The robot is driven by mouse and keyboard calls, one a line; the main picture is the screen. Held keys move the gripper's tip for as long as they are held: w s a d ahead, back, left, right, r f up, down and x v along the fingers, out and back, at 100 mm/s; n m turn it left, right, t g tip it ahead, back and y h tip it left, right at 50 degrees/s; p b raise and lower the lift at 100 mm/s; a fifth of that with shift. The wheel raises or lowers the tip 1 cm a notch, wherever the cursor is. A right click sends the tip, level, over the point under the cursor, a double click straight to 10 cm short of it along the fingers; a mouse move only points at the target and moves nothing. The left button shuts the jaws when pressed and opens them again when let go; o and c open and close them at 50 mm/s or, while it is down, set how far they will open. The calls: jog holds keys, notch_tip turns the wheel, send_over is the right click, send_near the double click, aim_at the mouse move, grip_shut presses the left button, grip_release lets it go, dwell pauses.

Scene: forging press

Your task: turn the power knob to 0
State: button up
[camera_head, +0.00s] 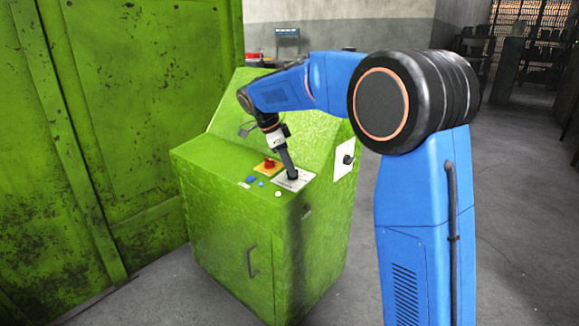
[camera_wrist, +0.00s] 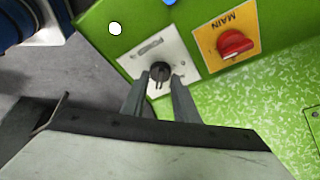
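The black knob (camera_wrist: 160,71) sits on a white plate (camera_wrist: 183,58) on top of the green cabinet. In the head view the plate (camera_head: 302,178) lies at the top right edge of the cabinet, and the gripper largely covers the knob. My gripper (camera_wrist: 161,80) points down at the knob. Its two fingers are apart, one on each side of the knob in the wrist view. I cannot tell if they touch it. In the head view my gripper (camera_head: 289,170) stands right over the plate.
A red MAIN switch (camera_wrist: 234,43) on a yellow plate (camera_wrist: 211,38) is close beside the knob. Blue and white buttons (camera_head: 251,180) sit on the same top. Another black knob (camera_head: 348,159) is on the cabinet's side. A large green machine wall (camera_head: 100,120) stands left.

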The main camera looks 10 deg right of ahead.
jog(key=shift+f, duration=0.15)
jog(key=shift+c, duration=0.3)
grip_shut()
